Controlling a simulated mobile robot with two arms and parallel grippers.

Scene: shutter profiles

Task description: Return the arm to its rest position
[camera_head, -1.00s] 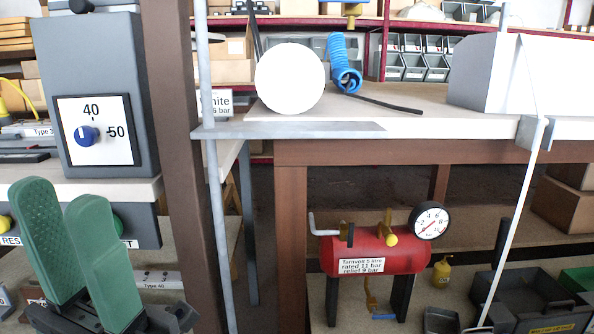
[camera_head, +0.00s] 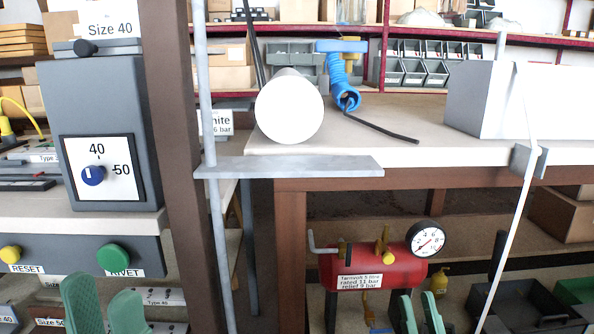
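My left gripper (camera_head: 102,302) is at the bottom left edge, its two green fingers standing up with a gap between them and nothing visible in the gap. Its base is cut off by the frame. My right gripper (camera_head: 419,314) is at the bottom right of centre. Only the tips of its two green fingers show, slightly apart, with nothing visible between them. They are in front of the lower shelf area, near the red tank (camera_head: 372,268).
A pale bench (camera_head: 430,130) carries a white cylinder (camera_head: 290,108), a blue coiled hose (camera_head: 340,80) and a grey-white box (camera_head: 490,100).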

